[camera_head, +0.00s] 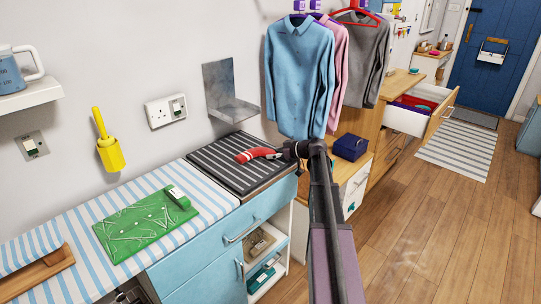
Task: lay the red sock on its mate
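My gripper (280,152) is at the end of my dark arm, over or at the edge of the dark striped mat on the counter. A small red piece with a pale edge (252,155) shows at its tip; it may be the red sock. I cannot tell whether it is held or lies on the mat, and the fingers are too small to read. Another red thing (420,104) lies in the open white drawer (405,120) at the right back. I cannot tell whether it is a sock or the mate.
A blue shirt (300,80), a pink one and a grey one hang behind my arm. A dark blue box (350,147) sits on the low cabinet. A green board (145,223) lies on the striped cloth at left. The wooden floor at right is clear.

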